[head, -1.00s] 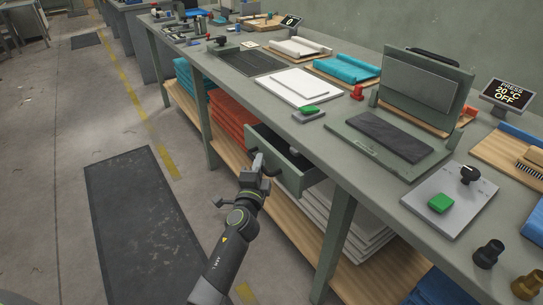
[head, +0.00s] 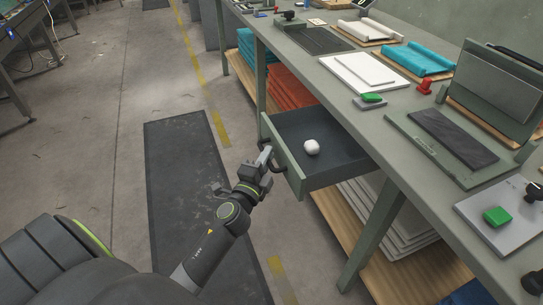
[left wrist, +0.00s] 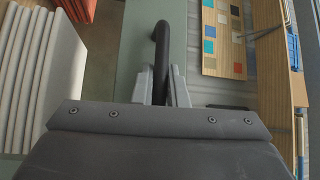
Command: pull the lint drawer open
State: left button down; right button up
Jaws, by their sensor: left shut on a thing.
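The lint drawer (head: 280,149) is a green-fronted drawer with a dark inside, under the workbench top. It stands well out from the bench, and a white ball (head: 312,147) lies in it. A black bar handle (head: 278,168) is on the drawer front. My left gripper (head: 264,158) is at the drawer front, shut on the handle. In the left wrist view the black handle (left wrist: 161,40) runs between the two grey fingertips (left wrist: 164,85). The jaw contact is partly hidden by the gripper body. My right gripper is in neither view.
The green workbench (head: 347,122) runs along the right, with white boards (head: 371,72), a teal roll (head: 418,58) and a press (head: 490,85) on it. Orange cloths (head: 297,92) and white sheets (head: 375,215) lie on the lower shelf. A dark mat (head: 185,170) covers floor left of the drawer.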

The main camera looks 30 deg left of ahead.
pick_arm(q)
jog(key=c, duration=1.5)
grip_release()
jog(key=shift+o, duration=0.2)
jog(key=shift+s+f, duration=0.1)
jog(key=shift+s, duration=0.1)
jog(key=s+d+f+b, duration=0.2)
jog(key=s+b, duration=0.3)
jog(key=s, duration=1.1)
jog(key=shift+s+d, duration=0.15)
jog(key=shift+s, duration=0.2)
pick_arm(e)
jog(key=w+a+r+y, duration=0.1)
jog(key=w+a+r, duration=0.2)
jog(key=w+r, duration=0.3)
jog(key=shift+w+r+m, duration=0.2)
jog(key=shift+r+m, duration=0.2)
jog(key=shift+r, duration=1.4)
